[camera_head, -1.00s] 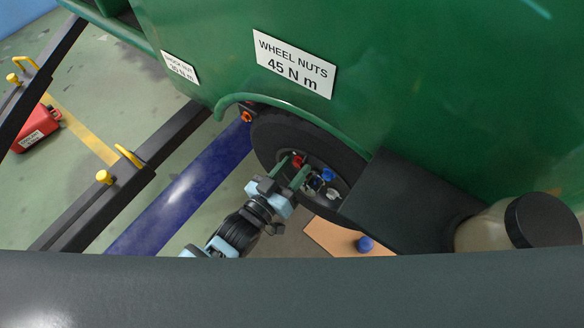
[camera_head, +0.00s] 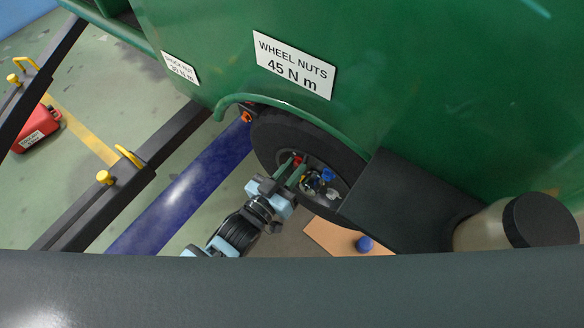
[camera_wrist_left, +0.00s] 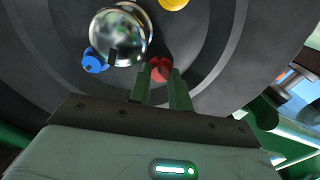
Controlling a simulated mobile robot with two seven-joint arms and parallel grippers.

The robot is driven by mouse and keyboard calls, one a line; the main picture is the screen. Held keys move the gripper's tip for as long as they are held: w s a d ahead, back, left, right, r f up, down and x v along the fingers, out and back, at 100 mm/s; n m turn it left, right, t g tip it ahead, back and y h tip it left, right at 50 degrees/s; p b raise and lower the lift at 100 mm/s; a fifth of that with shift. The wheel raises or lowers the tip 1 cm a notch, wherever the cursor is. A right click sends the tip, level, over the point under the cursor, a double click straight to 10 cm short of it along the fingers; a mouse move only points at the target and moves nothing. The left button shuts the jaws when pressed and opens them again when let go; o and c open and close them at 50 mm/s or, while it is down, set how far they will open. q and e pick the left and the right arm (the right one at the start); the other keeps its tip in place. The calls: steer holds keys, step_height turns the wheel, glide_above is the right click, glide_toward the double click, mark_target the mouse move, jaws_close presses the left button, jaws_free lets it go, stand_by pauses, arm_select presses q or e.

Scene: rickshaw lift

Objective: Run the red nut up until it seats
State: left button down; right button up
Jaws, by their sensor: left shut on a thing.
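The red nut (camera_head: 298,160) is on the hub of the black wheel (camera_head: 267,138). In the left wrist view the red nut (camera_wrist_left: 160,69) sits between the tips of my two green fingers. My left gripper (camera_head: 296,172) is shut on it, reaching in from the lower left. A blue nut (camera_head: 327,174) is on the hub to the right; it also shows in the left wrist view (camera_wrist_left: 95,61), beside the shiny domed hub cap (camera_wrist_left: 120,35). A yellow nut (camera_wrist_left: 174,3) is at the top edge of that view. The red nut's seat is hidden. My right gripper is not in view.
A green body panel (camera_head: 400,80) with a "WHEEL NUTS 45 N m" label (camera_head: 294,62) overhangs the wheel. A blue beam (camera_head: 185,195) runs at the left. A loose blue piece (camera_head: 364,244) lies on a tan board (camera_head: 325,235) below.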

arm_select(q)
steer(key=m, duration=0.5)
steer(key=shift+p, duration=0.3)
steer(key=m, duration=0.5)
steer(key=shift+m, duration=0.3)
steer(key=m, duration=0.4)
steer(key=m+b, duration=0.1)
steer(key=m, duration=0.2)
steer(key=m+b, duration=0.1)
steer(key=m, duration=0.3)
steer(key=shift+s+f+m, duration=0.1)
steer(key=shift+f+m, duration=0.15)
steer(key=shift+m, duration=0.05)
steer(key=c, duration=1.3)
jaws_free()
steer(key=shift+r, duration=0.15)
